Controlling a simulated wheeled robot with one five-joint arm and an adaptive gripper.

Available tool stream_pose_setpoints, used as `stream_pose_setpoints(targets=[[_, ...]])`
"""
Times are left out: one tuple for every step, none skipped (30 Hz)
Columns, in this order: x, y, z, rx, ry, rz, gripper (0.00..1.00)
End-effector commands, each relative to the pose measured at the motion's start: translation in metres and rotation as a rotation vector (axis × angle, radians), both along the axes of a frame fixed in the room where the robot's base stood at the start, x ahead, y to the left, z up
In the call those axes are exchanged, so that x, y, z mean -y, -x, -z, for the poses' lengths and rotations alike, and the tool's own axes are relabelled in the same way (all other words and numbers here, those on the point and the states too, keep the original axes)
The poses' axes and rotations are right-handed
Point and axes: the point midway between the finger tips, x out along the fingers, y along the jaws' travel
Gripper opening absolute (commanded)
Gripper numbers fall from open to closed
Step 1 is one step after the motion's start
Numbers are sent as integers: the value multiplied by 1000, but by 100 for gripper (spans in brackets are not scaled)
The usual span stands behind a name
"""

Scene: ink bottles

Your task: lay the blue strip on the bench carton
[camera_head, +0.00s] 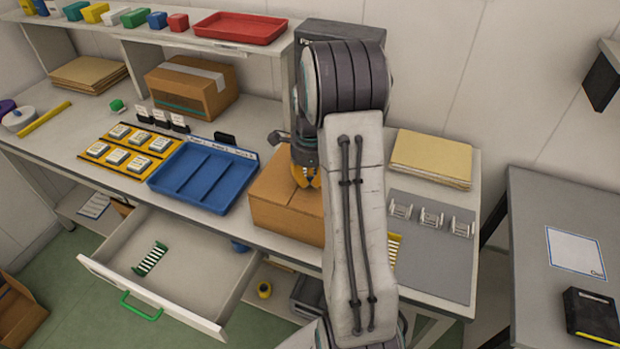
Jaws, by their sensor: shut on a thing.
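The bench carton (276,212) is a closed brown box on the front of the bench, partly hidden behind my arm. My gripper (306,178) has orange fingers and points down at the carton's top. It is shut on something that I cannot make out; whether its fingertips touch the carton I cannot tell. No blue strip shows clearly. A green strip with white bars (150,259) lies in the open drawer. A yellow striped strip (393,248) shows partly behind my arm, at the right.
A blue tray (203,177) stands left of the carton. A larger taped carton (192,87) is behind it. A grey mat (437,262) with white holders (431,218) and a stack of brown folders (432,158) are at right. The open drawer (195,290) juts out in front.

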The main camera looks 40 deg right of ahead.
Motion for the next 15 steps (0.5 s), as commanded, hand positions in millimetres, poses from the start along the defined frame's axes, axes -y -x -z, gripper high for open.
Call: stream_pose_setpoints(targets=[[0, 0, 2, 0, 0, 0, 0], [0, 0, 3, 0, 0, 0, 0], [0, 0, 3, 0, 0, 0, 0], [0, 0, 4, 0, 0, 0, 0], [0, 0, 4, 0, 0, 0, 0], [0, 0, 5, 0, 0, 0, 0], [0, 0, 5, 0, 0, 0, 0], [0, 0, 6, 0, 0, 0, 0], [0, 0, 6, 0, 0, 0, 10], [0, 0, 5, 0, 0, 0, 13], [0, 0, 5, 0, 0, 0, 15], [0, 0, 5, 0, 0, 0, 19], [0, 0, 5, 0, 0, 0, 22], [0, 0, 5, 0, 0, 0, 24], [0, 0, 5, 0, 0, 0, 28]])
